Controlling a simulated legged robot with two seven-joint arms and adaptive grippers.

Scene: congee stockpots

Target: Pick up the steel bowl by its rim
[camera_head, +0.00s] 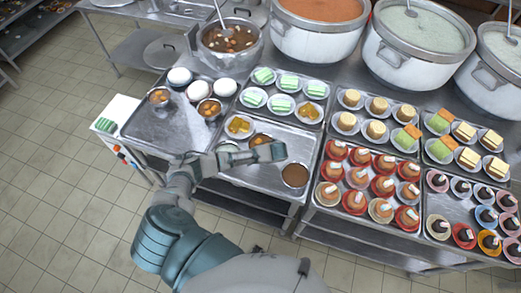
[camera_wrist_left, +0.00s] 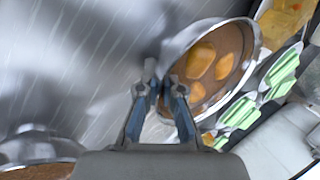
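A steel bowl (camera_wrist_left: 250,52) with brown soup and yellow-orange pieces sits at my left gripper. In the head view this bowl (camera_head: 260,138) stands on the middle tray, partly hidden behind the gripper. My left gripper (camera_head: 280,152) reaches over the tray from the left. In the left wrist view the gripper's two fingers (camera_wrist_left: 160,80) are apart, with a narrow gap. The right finger overlaps the bowl's near rim and the left finger lies outside it. I cannot tell whether they touch the rim. My right gripper is in neither view.
A plain brown bowl (camera_head: 295,175) stands at the tray's front right, close to the gripper. Plates with green pieces (camera_head: 281,105) and yellow food (camera_head: 239,126) lie behind. The left tray holds two bowls (camera_head: 209,108) and white round items (camera_head: 198,91). Large stockpots (camera_head: 318,40) line the back.

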